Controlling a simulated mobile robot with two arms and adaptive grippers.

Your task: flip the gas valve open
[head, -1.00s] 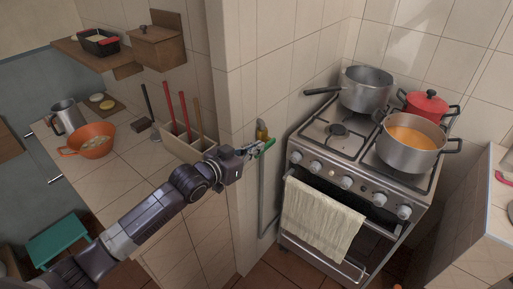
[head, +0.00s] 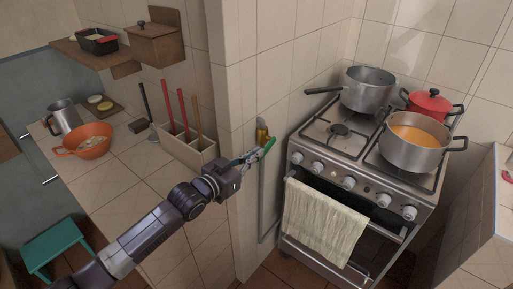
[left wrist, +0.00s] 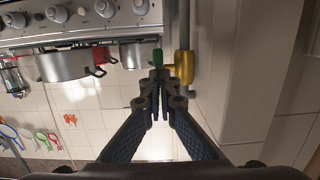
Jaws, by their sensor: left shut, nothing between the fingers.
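The gas valve has a brass body (head: 261,131) on the tiled wall edge left of the stove, with a grey pipe running down from it. Its green handle (head: 270,145) slants out from the body. My left gripper (head: 257,155) is shut and empty, its tips right at the handle; I cannot tell whether they touch. In the left wrist view the shut fingertips (left wrist: 159,74) point at the green handle (left wrist: 157,55), beside the brass body (left wrist: 185,67). Part of the handle is hidden by the fingers. My right gripper is not in view.
The stove (head: 344,183) stands right of the valve, with a grey saucepan (head: 367,90), a red pot (head: 430,103) and a soup pot (head: 412,150) on top. A towel (head: 322,222) hangs on its door. A utensil box (head: 188,151) stands on the counter to the left.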

